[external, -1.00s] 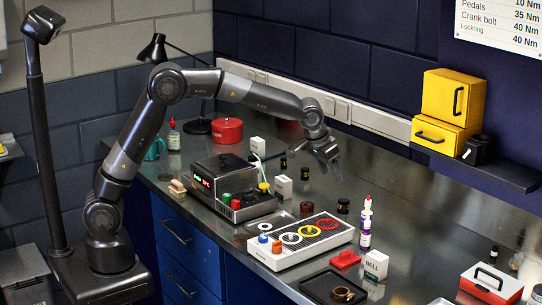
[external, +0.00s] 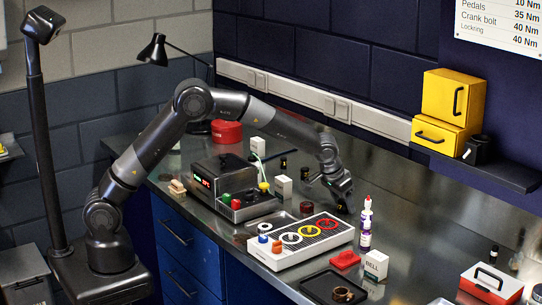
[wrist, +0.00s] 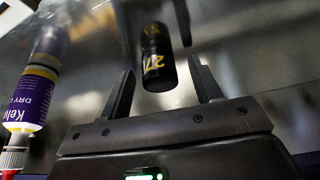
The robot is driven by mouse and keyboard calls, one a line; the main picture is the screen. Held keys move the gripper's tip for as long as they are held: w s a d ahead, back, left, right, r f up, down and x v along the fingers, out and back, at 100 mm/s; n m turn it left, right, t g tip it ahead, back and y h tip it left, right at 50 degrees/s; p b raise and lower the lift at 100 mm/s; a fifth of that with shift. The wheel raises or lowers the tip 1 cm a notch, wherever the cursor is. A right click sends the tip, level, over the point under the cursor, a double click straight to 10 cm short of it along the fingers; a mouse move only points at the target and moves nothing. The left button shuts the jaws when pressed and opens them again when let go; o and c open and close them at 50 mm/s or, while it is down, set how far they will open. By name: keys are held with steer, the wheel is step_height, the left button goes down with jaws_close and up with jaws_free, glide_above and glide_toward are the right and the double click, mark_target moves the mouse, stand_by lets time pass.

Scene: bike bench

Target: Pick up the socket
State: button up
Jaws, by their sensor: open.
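A black socket (wrist: 157,57) with yellow markings, which look like 27, shows in the wrist view. It stands just ahead of and between the two fingertips of my gripper (wrist: 162,72). My gripper is open, with a finger on either side and a gap to the socket. In the external view my gripper (external: 342,198) is low over the bench, behind the white tray's right end. It largely hides the socket there.
A white and purple bottle (external: 365,225) stands close to the right of my gripper; it also shows in the wrist view (wrist: 38,80). The white tray (external: 268,258) with coloured rings lies in front. Other small dark cylinders (external: 304,173) stand to the left.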

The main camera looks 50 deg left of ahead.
steer(key=shift+w+f, duration=0.1)
steer(key=shift+f, duration=0.1)
steer(key=c, duration=1.1)
steer(key=shift+r, duration=0.15)
steer(key=shift+c, duration=0.2)
